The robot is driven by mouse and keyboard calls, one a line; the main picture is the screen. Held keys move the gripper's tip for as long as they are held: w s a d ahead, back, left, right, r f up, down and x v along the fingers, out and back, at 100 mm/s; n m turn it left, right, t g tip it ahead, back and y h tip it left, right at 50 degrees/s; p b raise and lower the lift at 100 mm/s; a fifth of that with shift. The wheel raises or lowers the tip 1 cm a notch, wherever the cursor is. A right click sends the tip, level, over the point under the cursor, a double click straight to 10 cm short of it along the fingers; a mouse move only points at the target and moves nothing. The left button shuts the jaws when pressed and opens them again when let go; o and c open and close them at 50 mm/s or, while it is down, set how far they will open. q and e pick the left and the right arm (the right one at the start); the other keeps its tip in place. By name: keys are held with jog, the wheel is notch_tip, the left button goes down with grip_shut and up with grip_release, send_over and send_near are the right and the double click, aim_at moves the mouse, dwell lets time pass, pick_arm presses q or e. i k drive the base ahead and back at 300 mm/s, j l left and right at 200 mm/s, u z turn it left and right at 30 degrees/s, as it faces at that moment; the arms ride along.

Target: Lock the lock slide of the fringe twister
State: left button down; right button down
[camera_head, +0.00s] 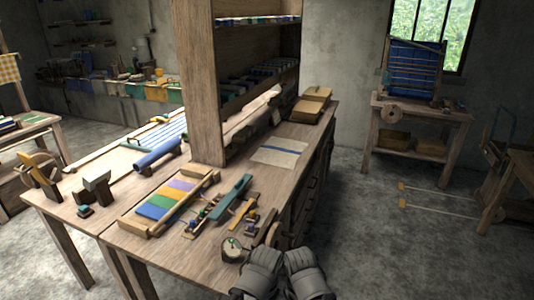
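My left gripper (259,272) and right gripper (308,274) seem to be the two dark grey shapes side by side at the bottom edge, by the near right corner of the workbench. Their fingertips are not clear, so I cannot tell open from shut, and nothing shows held. A cluster of small wooden and green tools (233,200) lies on the bench beyond them. The fringe twister may be among these, but I cannot tell which piece it is. Its lock slide is too small to make out.
A frame with striped cloth (165,204) lies left of the tools. A round pale item (232,249) sits at the bench's near edge. A tall wooden shelf post (199,90) rises behind. A small table (420,112) stands far right; open floor (365,225) lies between.

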aim_at(239, 188)
jog(key=i+j+z, duration=0.1)
jog(key=i+j, duration=0.3)
jog(key=i+j+z, duration=0.1)
jog(key=i+j, duration=0.3)
jog(key=j, duration=0.2)
